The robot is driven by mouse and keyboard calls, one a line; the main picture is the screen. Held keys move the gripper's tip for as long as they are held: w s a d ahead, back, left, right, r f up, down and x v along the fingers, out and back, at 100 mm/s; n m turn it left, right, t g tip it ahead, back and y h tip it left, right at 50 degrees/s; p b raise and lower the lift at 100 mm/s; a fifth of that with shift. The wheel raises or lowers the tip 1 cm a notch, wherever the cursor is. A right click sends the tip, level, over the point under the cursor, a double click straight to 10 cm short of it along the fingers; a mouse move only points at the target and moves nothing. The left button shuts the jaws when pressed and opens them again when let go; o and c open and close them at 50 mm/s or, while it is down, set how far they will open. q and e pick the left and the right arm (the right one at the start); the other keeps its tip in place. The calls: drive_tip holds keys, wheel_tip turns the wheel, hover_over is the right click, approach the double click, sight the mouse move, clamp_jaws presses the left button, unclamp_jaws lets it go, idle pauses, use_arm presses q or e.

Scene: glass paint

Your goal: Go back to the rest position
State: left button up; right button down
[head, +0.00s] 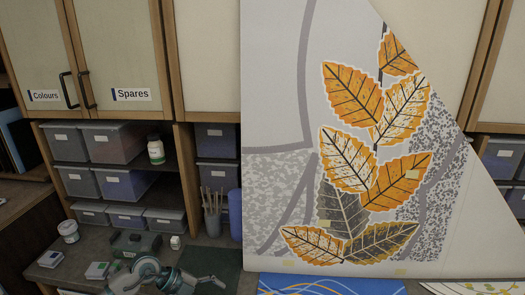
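My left arm comes in at the bottom left, low over the worktop. My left gripper (211,281) is small and dark at the end of it, over a dark green mat (226,262). Its fingers are too small to tell whether they are open or shut, and I see nothing held in it. My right gripper is not in view. A large pale panel (275,120) with orange and grey leaves stands upright in front of me.
Shelves with grey bins (114,142) and a white bottle (156,150) are at the left, under cabinets labelled Colours and Spares (120,45). A brush pot (212,222), a white tub (68,231) and a green case (136,243) stand on the worktop. A blue patterned sheet (330,286) lies below the panel.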

use_arm(q)
drive_tip(key=s+d+r+n+t+h, duration=0.1)
drive_tip(key=d+r+t+h, duration=0.15)
drive_tip(key=d+h, duration=0.35)
drive_tip(key=s+d+r+n+t+h, duration=0.15)
drive_tip(key=d+r+h, duration=0.25)
drive_tip(key=d, duration=0.4)
drive_tip(key=w+a+f+n+t+y, duration=0.2)
drive_tip(key=a+f+n+t+y, duration=1.15)
drive_tip(key=n, duration=0.55)
drive_tip(key=s+a+f+n+g+y, duration=0.35)
drive_tip(key=s+f+g+y, duration=0.2)
drive_tip(key=f, duration=0.35)
drive_tip(key=s+a+f+g, duration=0.2)
drive_tip(key=s+f+g, duration=0.35)
drive_tip(key=s, duration=0.55)
drive_tip(key=s+a+f+g, duration=0.2)
drive_tip(key=s+f+g, duration=0.2)
drive_tip(key=s+f, duration=0.55)
drive_tip(key=s+f+g, duration=0.1)
drive_tip(key=s+f, duration=0.1)
drive_tip(key=f, duration=1)
drive_tip(key=s+f, duration=0.2)
drive_tip(key=f, duration=0.9)
drive_tip(key=s+a+f+m+g, duration=0.1)
drive_tip(key=s+a+f, duration=0.1)
drive_tip(key=s+f, duration=1.4)
drive_tip(key=shift+s+a+f, duration=0.15)
drive_tip(key=shift+s+a, duration=0.2)
drive_tip(key=shift+s, duration=0.55)
